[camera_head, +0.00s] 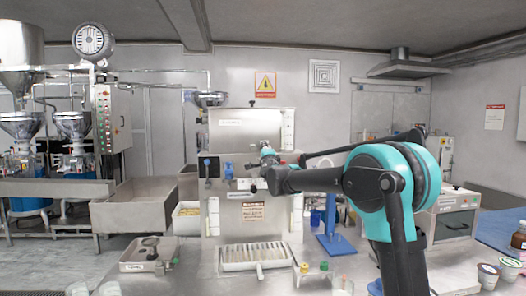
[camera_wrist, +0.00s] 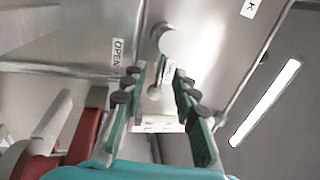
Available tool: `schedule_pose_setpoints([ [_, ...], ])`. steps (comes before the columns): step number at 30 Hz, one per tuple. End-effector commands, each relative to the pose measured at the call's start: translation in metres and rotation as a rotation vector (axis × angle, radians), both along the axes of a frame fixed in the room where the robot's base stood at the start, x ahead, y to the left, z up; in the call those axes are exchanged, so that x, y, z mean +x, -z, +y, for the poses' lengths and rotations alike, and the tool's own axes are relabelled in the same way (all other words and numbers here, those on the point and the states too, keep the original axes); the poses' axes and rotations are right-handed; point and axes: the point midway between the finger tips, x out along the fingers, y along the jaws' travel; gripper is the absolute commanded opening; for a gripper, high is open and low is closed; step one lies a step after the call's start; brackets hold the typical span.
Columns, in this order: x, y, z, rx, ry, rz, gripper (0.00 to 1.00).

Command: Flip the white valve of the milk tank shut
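The metal tank (camera_head: 245,128) tops the machine in the middle of the head view. My gripper (camera_head: 267,152) is at its front, at the end of my outstretched arm. In the wrist view my gripper (camera_wrist: 160,72) is open, with its two green fingers spread toward the metal front. A small pale knob-like part (camera_wrist: 155,92), possibly the white valve, shows between the fingers; I cannot tell whether they touch it. An OPEN label (camera_wrist: 118,52) is left of the fingertips. The valve's setting is unclear, and my gripper hides that area in the head view.
A white grated tray (camera_head: 254,256) lies below. A blue stand (camera_head: 333,236) is to the right. In the wrist view a red part (camera_wrist: 88,118) is at left.

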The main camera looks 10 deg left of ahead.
Motion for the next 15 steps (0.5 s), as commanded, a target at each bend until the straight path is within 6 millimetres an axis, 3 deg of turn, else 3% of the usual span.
schedule_pose_setpoints([
  [15, -0.087, 0.018, -0.025, 0.0, -0.001, 0.0, 0.29],
])
